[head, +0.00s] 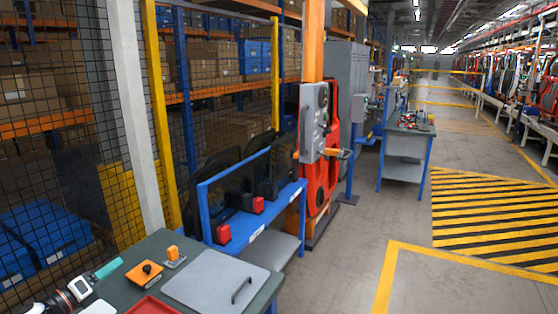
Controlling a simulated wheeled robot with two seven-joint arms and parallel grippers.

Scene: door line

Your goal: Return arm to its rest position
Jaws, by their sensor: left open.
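My left gripper (88,287) is at the bottom left corner, low over the near end of a dark green-grey table (165,243). It is open, and I see nothing held in it. Its arm comes in from the left edge and is mostly cut off by the frame. My right gripper is not in view.
On the table lie a grey panel with a dark handle (216,280), an orange block (144,272), a small orange-topped piece (174,256) and a red tray (152,306). Beyond stands a blue rack (254,224) with dark panels. A mesh fence (75,150) borders the left. The grey floor (375,210) is open.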

